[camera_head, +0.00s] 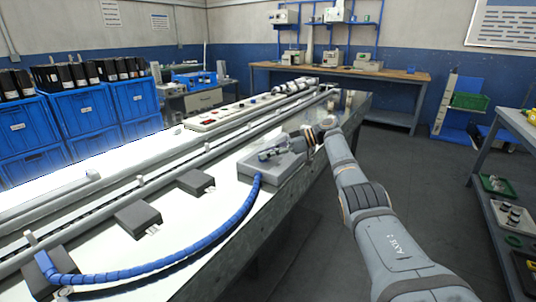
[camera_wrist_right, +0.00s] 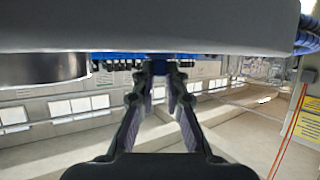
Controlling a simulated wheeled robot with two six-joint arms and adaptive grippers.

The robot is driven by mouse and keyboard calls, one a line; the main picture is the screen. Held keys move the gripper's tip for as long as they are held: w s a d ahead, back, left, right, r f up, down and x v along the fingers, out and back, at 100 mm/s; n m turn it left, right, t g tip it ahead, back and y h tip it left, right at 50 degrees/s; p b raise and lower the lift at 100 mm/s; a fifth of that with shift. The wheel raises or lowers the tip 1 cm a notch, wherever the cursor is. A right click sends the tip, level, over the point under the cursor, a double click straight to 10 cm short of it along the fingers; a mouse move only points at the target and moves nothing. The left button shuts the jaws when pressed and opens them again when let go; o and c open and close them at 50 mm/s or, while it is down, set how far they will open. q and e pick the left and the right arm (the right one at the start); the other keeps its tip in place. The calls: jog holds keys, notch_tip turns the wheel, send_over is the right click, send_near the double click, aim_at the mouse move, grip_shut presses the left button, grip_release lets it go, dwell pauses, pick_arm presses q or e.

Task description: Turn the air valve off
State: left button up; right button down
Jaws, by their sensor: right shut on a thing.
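The air valve (camera_head: 268,154) appears as a small metal fitting on a grey block (camera_head: 278,172) near the right edge of the long white machine bed. My right gripper (camera_head: 293,144) reaches it from the right and covers part of it. In the right wrist view, the fingers of my right gripper (camera_wrist_right: 160,72) converge on a small blue piece (camera_wrist_right: 160,66), which looks like the valve's handle. Most of the valve is hidden there, so the handle's angle cannot be told. My left gripper is not in view.
A blue ribbed hose (camera_head: 222,233) curves from the grey block to the front left. Dark boxes (camera_head: 138,217) sit along the bed beside long rails. Blue crates (camera_head: 80,115) stand at left, a shelf (camera_head: 505,190) at right. The floor between bed and shelf is clear.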

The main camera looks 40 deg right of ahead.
jog(key=shift+f, duration=0.1)
jog(key=c, duration=1.4)
grip_release()
jog(key=v, duration=0.7)
jog(key=shift+s+d, duration=0.15)
